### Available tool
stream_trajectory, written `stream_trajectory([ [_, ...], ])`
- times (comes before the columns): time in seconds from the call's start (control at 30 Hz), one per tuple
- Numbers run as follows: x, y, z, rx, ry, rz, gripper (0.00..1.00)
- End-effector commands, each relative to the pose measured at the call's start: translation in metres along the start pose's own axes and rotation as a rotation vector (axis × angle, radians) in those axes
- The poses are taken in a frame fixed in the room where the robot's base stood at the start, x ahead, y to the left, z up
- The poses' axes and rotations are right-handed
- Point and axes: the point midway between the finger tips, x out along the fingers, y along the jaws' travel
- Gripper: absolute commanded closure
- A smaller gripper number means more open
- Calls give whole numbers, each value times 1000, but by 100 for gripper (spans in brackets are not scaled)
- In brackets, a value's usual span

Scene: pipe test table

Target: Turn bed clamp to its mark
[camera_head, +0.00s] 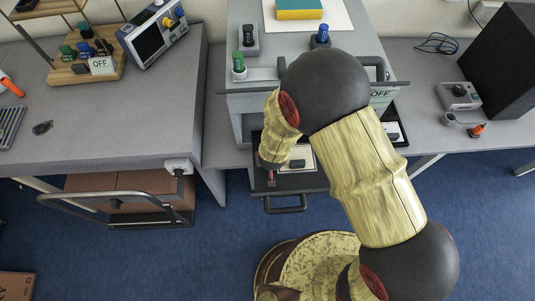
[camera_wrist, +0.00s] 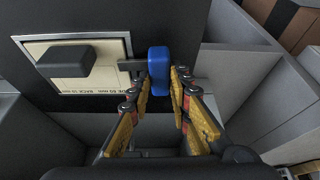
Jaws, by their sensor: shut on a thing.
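My gripper (camera_wrist: 164,88) is shut on a blue upright handle (camera_wrist: 158,58) in the wrist view, with one finger on each side of it. The handle sits at the end of a short dark bar at the right edge of a cream label plate (camera_wrist: 98,82). I take the blue handle to be the bed clamp. A dark block (camera_wrist: 65,61) stands on the plate, left of the handle. The plate's small print is only partly readable, and I cannot make out a clamp mark. In the head view my gripper (camera_head: 271,175) reaches down at the workstation's front, and my arm hides much of it.
Grey walls (camera_wrist: 232,62) stand close to the right of my fingers in the wrist view. In the head view a dark pull handle (camera_head: 286,209) juts out below my gripper. A green knob (camera_head: 239,62) and a blue knob (camera_head: 322,35) stand on the grey unit above.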

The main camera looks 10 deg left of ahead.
Motion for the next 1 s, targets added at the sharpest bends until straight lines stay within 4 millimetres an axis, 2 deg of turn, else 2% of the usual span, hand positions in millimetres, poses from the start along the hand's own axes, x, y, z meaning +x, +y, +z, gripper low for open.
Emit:
stream_trajectory([
  [0.77,1,0,0,68,0,28,100],
  [0.8,1,0,0,68,0,28,79],
  [1.0,0,0,0,67,0,28,68],
])
